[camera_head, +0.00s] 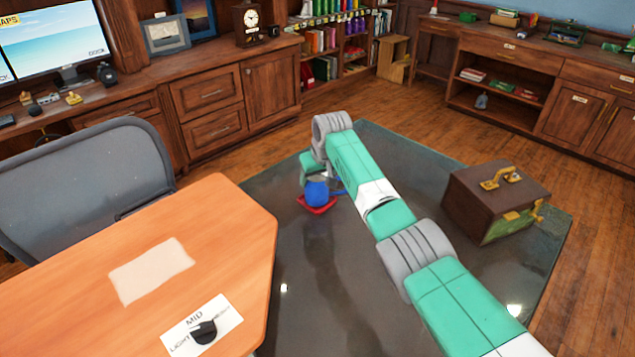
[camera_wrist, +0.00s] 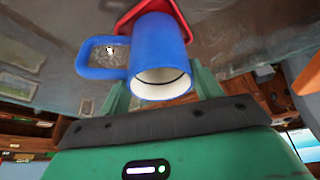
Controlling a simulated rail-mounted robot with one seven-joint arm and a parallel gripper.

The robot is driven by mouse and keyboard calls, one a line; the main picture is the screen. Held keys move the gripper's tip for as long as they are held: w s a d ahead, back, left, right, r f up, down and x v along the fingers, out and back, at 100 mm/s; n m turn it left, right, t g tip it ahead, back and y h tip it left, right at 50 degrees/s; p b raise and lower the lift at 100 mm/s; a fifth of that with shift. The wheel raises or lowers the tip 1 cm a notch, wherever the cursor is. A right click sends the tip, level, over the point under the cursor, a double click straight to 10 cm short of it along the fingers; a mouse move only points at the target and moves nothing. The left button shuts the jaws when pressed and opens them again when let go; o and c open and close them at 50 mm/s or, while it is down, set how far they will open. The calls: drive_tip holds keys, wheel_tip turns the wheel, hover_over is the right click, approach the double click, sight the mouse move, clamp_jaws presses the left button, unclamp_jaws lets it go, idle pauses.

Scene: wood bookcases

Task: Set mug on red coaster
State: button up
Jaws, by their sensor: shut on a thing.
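The blue mug (camera_head: 316,192) is in my gripper, with its open mouth toward the wrist camera. In the wrist view the mug (camera_wrist: 158,55) stands between two green fingers, its handle out to the left. My gripper (camera_wrist: 160,88) is shut on it. The red coaster (camera_head: 322,210) lies on a dark shiny surface, right below the mug in the head view. In the wrist view the red coaster (camera_wrist: 128,18) shows behind the mug's base, largely covered by it. I cannot tell whether mug and coaster touch.
A brown case (camera_head: 470,205) with brass fittings stands to the right on the dark surface (camera_head: 350,285). An orange desk (camera_head: 235,215) with a paper and a labelled card is at the lower left, with a grey chair (camera_head: 80,185) behind. Wood cabinets line the back.

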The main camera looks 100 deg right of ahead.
drive_tip(key=shift+f, duration=0.1)
drive_tip(key=o, duration=1.1)
drive_tip(key=shift+f, duration=0.1)
drive_tip(key=shift+o, duration=0.2)
drive_tip(key=p+v, duration=0.5)
drive_tip(key=v, duration=0.7)
